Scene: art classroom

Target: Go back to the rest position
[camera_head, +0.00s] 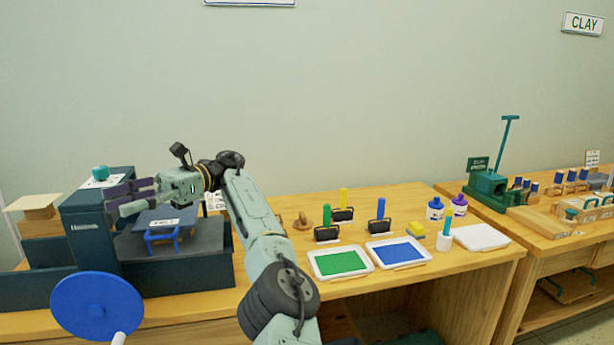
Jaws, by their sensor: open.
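My gripper (124,198) is at the left of the head view, at the end of my pale green arm. Its dark fingers point left and are open, with nothing seen between them. It is in front of a dark blue machine (88,235) with a teal knob on top. Below the fingers is a blue handle (163,237) with a small label on the machine's bed. The gripper appears apart from the handle, though the depth gap is hard to judge. My arm hides part of the table behind it.
A blue disc wheel (97,306) stands out at the machine's front. A second table (560,245) with a green press stands further right. Space above is clear.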

